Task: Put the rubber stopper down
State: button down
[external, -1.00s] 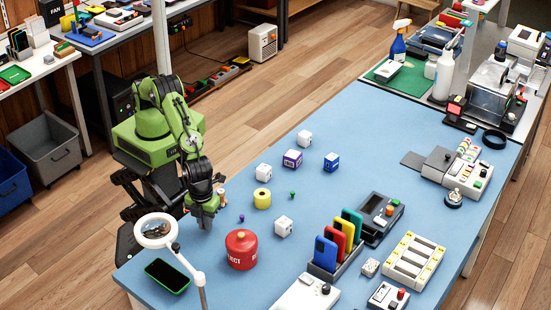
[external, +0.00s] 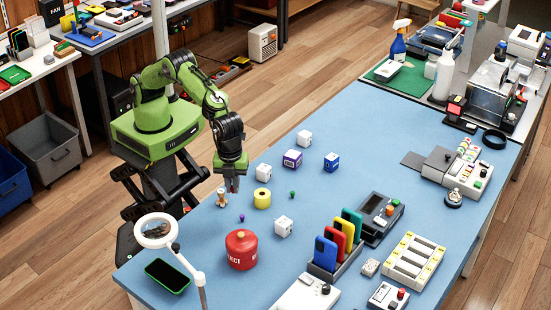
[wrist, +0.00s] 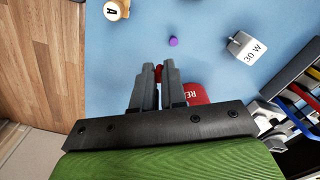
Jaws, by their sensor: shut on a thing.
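My gripper (external: 232,188) is raised above the near left part of the blue table, close to the wooden piece and left of the yellow roll. In the wrist view its two grey fingers (wrist: 156,70) are nearly together. A small red thing (wrist: 158,73), which looks like the rubber stopper, shows between the fingertips. Most of it is hidden by the fingers, and I cannot make it out in the external view. A purple stopper-like piece (external: 241,217) stands on the table, also in the wrist view (wrist: 173,41). A similar green piece (external: 292,194) stands farther right.
A red reject canister (external: 241,250) stands near the front. A wooden piece (external: 221,198), a yellow roll (external: 262,199) and a white cube (external: 283,227) stand around the purple piece. A ring lamp (external: 156,231) is at the front left. The table's far middle is clear.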

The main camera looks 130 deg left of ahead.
jog(key=w+a+r+n+p, duration=0.2)
jog(key=a+n, duration=0.4)
jog(key=a, duration=1)
jog(key=n+p, duration=0.1)
jog(key=n, duration=0.5)
send_near(293, 154)
notch_tip(293, 154, down, 6)
jog(key=shift+f+b, duration=0.2)
jog(key=shift+b, duration=0.3)
jog(key=shift+f, duration=0.15)
jog(key=c, duration=1.2)
grip_release()
notch_tip(293, 154, up, 12)
jog(key=shift+d+r+p, duration=0.1)
jog(key=shift+r+p, duration=0.15)
jog(key=shift+p, duration=0.55)
